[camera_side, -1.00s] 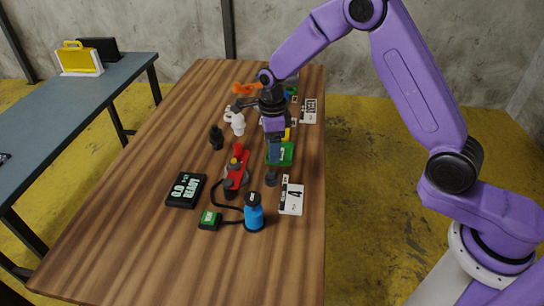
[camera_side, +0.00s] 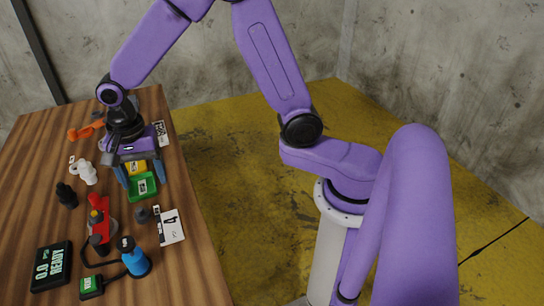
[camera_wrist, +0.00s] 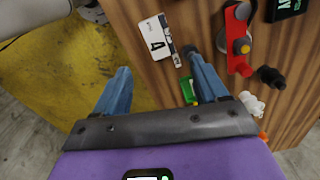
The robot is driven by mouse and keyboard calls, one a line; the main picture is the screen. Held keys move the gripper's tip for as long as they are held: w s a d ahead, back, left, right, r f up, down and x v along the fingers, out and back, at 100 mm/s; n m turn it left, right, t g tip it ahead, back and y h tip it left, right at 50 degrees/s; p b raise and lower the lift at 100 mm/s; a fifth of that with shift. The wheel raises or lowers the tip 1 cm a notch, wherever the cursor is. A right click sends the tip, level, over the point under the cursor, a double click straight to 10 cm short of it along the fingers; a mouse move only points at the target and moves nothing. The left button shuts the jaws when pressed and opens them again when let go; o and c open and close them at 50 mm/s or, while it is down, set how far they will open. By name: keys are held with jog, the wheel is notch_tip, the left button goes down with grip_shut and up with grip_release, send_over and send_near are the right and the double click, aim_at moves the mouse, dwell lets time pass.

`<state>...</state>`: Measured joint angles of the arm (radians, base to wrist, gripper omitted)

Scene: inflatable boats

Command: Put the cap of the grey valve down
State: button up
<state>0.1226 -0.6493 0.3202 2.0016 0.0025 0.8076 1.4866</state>
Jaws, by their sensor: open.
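My gripper (camera_side: 141,178) is open, its blue fingers spread above and around the far side of the green tray (camera_side: 143,186). The tray's inside is partly hidden.
The red device (camera_side: 99,222), blue bottle (camera_side: 135,260), black display box (camera_side: 51,266) and white card (camera_side: 169,227) lie nearer. White fittings (camera_side: 87,172) and a black fitting (camera_side: 66,195) stand left. A yellow tray (camera_side: 136,166) lies beyond the green one.

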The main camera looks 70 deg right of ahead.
jog(key=s+d+r+n, duration=0.1)
jog(key=s+d+n, duration=0.2)
jog(key=s+n, duration=0.5)
jog(key=s+d+r+n, duration=0.2)
jog(key=s+d+n, duration=0.1)
jog(key=s+n, duration=0.4)
jog(key=s+d+r+n, duration=0.1)
jog(key=s+d+n, duration=0.3)
jog(key=s+n, duration=0.4)
jog(key=s, duration=0.2)
jog(key=shift+s+r+n, duration=0.3)
jog(key=shift+s, duration=0.1)
